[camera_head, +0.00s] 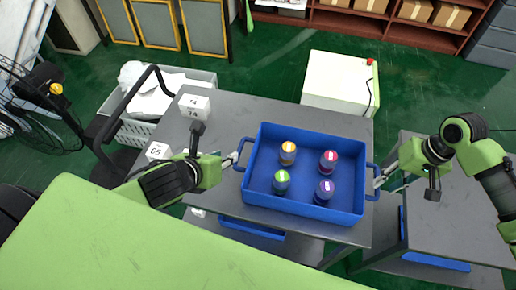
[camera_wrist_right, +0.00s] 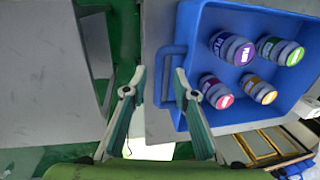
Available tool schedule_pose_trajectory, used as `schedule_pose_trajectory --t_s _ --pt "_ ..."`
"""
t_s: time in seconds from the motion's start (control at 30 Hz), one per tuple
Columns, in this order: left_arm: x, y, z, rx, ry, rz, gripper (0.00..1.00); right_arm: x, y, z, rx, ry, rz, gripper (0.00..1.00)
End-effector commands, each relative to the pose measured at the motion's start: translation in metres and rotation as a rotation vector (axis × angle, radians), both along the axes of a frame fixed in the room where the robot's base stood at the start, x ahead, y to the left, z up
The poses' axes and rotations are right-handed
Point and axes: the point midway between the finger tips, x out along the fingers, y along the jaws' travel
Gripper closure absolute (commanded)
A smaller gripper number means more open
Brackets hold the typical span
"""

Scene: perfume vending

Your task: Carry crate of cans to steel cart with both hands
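The blue crate (camera_head: 305,205) stands on a dark grey steel table or cart (camera_head: 215,110), with several colour-lidded cans inside, one orange-topped (camera_head: 288,152). My left gripper (camera_head: 235,158) is at the crate's left handle (camera_head: 242,152); whether its fingers are closed on it is too small to tell. My right gripper (camera_head: 380,178) is close by the right handle (camera_head: 375,182). In the right wrist view its fingers (camera_wrist_right: 160,72) are spread, with one fingertip overlapping the crate's handle (camera_wrist_right: 172,52). I cannot tell whether that finger is inside the handle loop.
A second dark grey cart (camera_head: 450,220) stands at the right, partly behind my right arm, its top mostly bare. Small white number signs (camera_head: 194,105) stand at the left table's edge. A white cabinet (camera_head: 338,80) is behind, and a grey bin (camera_head: 130,125) at left.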

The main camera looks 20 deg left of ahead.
Motion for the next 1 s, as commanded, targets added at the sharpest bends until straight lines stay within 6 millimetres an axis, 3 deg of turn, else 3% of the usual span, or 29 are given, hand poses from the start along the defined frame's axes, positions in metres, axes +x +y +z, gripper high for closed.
schedule_pose_trajectory --t_s 0.2,0.37,1.0 --pt "0.000 0.000 0.000 0.000 0.000 0.000 0.73 0.002 -0.008 0.043 0.000 -0.003 0.000 0.74" --pt "0.000 0.000 0.000 0.000 0.000 0.000 0.73 0.001 -0.011 0.058 0.001 0.000 0.000 0.74" --pt "0.000 0.000 0.000 0.000 0.000 0.000 0.73 0.001 -0.011 0.062 0.001 0.001 0.000 0.74"
